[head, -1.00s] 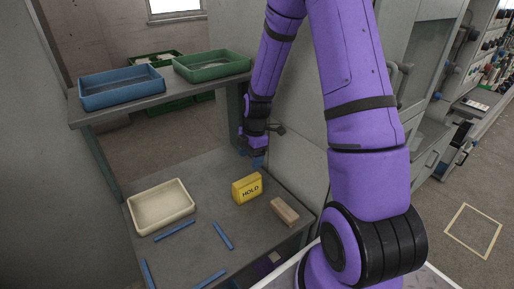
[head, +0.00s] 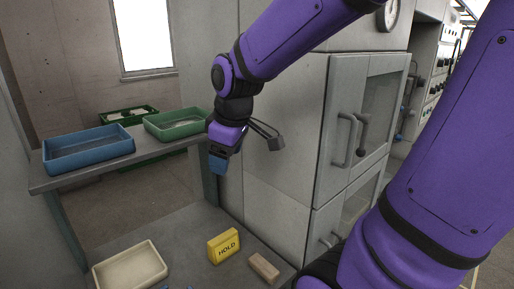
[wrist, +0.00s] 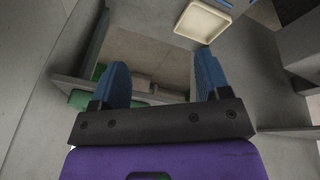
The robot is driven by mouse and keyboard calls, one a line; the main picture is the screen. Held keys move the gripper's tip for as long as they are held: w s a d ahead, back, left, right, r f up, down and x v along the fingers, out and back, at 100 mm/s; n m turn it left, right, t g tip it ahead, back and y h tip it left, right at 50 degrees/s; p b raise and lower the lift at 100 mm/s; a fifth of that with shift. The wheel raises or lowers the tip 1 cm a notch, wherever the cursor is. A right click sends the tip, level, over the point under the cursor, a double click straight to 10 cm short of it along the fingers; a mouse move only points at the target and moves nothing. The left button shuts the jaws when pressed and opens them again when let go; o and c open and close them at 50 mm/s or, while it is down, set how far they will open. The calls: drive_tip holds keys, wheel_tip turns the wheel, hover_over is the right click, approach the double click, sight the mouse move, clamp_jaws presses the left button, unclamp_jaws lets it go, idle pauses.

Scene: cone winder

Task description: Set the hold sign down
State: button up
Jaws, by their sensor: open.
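The sign does not show in the wrist view.
A cream tray (head: 131,268) is left of the sign, and a tan block (head: 264,267) is close on its right. A blue tray (head: 88,150) and a green tray (head: 176,123) sit on the raised shelf (head: 101,167). A grey cabinet (head: 354,140) stands at right.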

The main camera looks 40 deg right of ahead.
drive_tip(key=s+a+r+m+t, duration=0.1)
drive_tip(key=s+r+m, duration=0.4)
drive_tip(key=s, duration=0.6)
drive_tip(key=shift+s+a+r+m+t, duration=0.3)
drive_tip(key=shift+r+m+t, duration=0.1)
drive_tip(key=shift+m, duration=0.2)
